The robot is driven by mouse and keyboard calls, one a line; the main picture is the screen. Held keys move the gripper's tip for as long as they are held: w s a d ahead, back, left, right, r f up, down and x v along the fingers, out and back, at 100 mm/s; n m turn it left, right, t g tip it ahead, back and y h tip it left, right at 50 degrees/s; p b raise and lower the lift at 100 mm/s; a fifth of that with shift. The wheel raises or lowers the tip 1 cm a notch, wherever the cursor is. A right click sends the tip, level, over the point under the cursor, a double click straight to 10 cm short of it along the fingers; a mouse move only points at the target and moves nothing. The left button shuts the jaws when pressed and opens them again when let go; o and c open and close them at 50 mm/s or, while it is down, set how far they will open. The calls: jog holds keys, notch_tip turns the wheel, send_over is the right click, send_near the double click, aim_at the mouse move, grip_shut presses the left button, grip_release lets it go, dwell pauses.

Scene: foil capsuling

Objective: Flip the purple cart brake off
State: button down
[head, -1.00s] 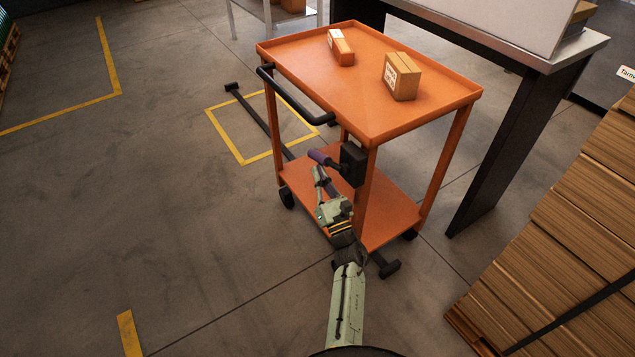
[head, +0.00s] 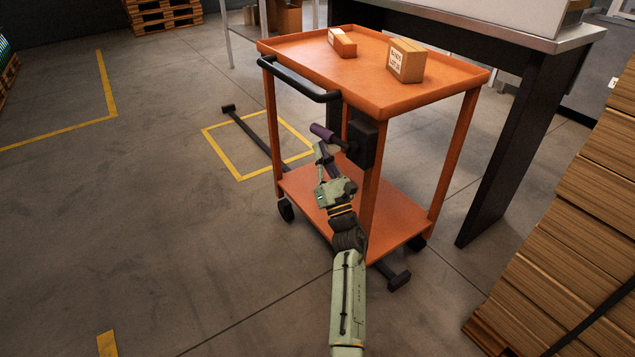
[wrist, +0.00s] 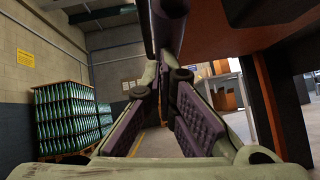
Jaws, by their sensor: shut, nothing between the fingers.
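The purple brake handle (head: 322,132) sticks out to the left from a black box (head: 363,146) on the near post of the orange cart (head: 400,205). The handle's free end is tilted up to the left. My gripper (head: 320,150) is shut and empty, with its tips just below the handle. In the wrist view the fingers (wrist: 168,74) converge, and the dark purple handle (wrist: 167,22) stands right ahead of them at the top. I cannot tell whether the tips touch it.
Two boxes, a small one (head: 342,43) and a larger one (head: 406,60), sit on the cart's top. A black push bar (head: 300,88) is just above the handle. A steel-topped table (head: 500,40) stands behind, and stacked cardboard (head: 585,190) at the right.

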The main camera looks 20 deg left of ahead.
jog(key=shift+m+t, duration=0.3)
jog(key=shift+t, duration=0.5)
jog(key=shift+w+a+r+b, duration=0.2)
jog(key=shift+r+b, duration=0.5)
jog(key=shift+b, duration=0.8)
jog(key=shift+w+a+r+b, duration=0.15)
jog(key=shift+r+b, duration=0.55)
jog(key=shift+b, duration=0.75)
jog(key=shift+w+a+r+b, duration=0.15)
jog(key=shift+r+b, duration=0.55)
jog(key=shift+b, duration=0.8)
